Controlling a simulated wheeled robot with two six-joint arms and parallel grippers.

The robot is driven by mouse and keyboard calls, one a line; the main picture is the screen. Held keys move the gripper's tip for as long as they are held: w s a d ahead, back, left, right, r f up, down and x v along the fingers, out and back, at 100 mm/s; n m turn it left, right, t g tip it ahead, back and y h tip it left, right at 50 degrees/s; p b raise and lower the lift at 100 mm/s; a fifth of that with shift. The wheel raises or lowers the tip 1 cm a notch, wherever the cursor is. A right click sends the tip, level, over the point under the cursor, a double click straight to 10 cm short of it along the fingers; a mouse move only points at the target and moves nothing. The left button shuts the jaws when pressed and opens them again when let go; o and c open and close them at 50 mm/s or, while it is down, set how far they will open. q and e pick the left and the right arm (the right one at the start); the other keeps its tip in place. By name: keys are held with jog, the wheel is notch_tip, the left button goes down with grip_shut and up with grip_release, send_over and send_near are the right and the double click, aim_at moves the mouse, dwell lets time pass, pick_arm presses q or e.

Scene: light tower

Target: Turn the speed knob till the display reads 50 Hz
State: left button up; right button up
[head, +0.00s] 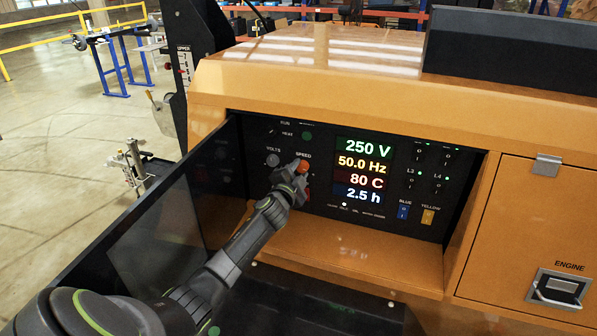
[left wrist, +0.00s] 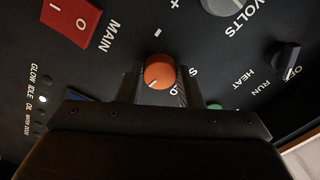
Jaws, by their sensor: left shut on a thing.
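The orange speed knob (head: 302,166) is on the black control panel (head: 262,150), under the SPEED label. My left gripper (head: 296,176) is at the knob and shut on it. In the left wrist view the knob (left wrist: 159,72) sits between the two fingers (left wrist: 159,88), its white pointer mark toward the lower left. The display (head: 362,163) reads 250 V, 50.0 Hz, 80 C and 2.5 h, with 50.0 Hz in yellow. My right gripper is not in view.
The grey volts knob (head: 272,160) is left of the speed knob. A red main switch (left wrist: 74,20) shows in the left wrist view. Blue (head: 403,212) and yellow (head: 427,216) sockets are at the panel's lower right. An open dark door (head: 160,225) stands left of the recess.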

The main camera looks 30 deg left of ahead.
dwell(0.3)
pick_arm(q)
jog(key=o, duration=1)
